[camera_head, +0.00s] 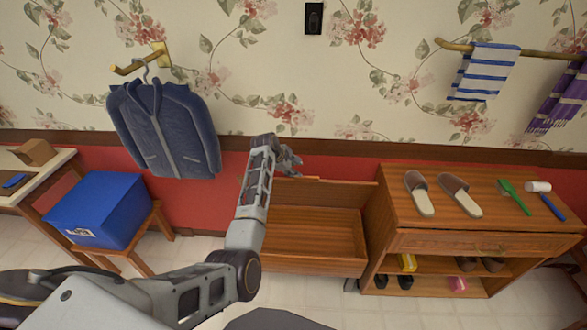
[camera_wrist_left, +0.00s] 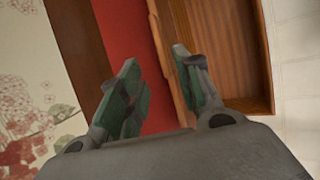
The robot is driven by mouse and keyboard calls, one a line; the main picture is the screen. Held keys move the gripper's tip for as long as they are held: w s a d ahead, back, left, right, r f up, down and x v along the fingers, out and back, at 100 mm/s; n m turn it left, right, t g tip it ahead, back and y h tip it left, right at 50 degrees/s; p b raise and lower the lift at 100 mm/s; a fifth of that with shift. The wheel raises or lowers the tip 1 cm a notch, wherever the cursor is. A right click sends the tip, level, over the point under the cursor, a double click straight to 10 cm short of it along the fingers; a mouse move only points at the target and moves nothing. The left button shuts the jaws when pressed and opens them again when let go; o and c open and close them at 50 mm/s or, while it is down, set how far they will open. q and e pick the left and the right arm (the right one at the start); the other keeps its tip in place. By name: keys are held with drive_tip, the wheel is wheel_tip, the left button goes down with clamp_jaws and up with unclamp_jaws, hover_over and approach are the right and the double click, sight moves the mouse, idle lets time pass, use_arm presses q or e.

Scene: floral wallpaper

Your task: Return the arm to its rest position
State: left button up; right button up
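My left arm comes in from the lower left in the head view and reaches up over the wooden bench-like box (camera_head: 312,232). My left gripper (camera_head: 292,160) is at its end, in front of the red lower wall. In the left wrist view the gripper (camera_wrist_left: 155,70) has its two fingers apart with nothing held between them. Past the fingers are the red wall (camera_wrist_left: 125,30) and the edge of the wooden box (camera_wrist_left: 235,50). My right gripper is not in either view.
A blue jacket (camera_head: 168,125) hangs from a wall hook at left, above a blue box (camera_head: 98,208) on a stool. At right a wooden cabinet (camera_head: 400,235) carries slippers (camera_head: 460,193), a green brush (camera_head: 514,196) and a mallet-like tool (camera_head: 546,200). Pale floor lies in front.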

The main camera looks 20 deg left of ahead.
use_arm(q)
drive_tip(key=shift+s+r, duration=0.1)
idle(0.5)
drive_tip(key=s+d+f+m+g+y, duration=0.1)
drive_tip(key=s+f+m, duration=0.3)
drive_tip(key=s+f, duration=0.65)
drive_tip(key=s+f+m+g+y, duration=0.1)
drive_tip(key=s+f+m, duration=0.35)
drive_tip(key=f, duration=1.15)
drive_tip(key=s+d+f+m+g, duration=0.1)
drive_tip(key=s+f+m, duration=0.2)
drive_tip(key=s+f, duration=0.85)
drive_tip(key=s+f+m+g, duration=0.1)
drive_tip(key=s+f+m, duration=0.2)
drive_tip(key=s, duration=1.1)
drive_tip(key=s+f+m, duration=0.4)
drive_tip(key=s+f, duration=0.5)
drive_tip(key=s, duration=0.5)
drive_tip(key=s+a+f+m+g+y, duration=0.1)
drive_tip(key=s+f+m, duration=0.3)
drive_tip(key=s, duration=0.9)
wheel_tip(320, 180, down, 2)
drive_tip(key=shift+s+g, duration=0.3)
drive_tip(key=shift+s, duration=0.1)
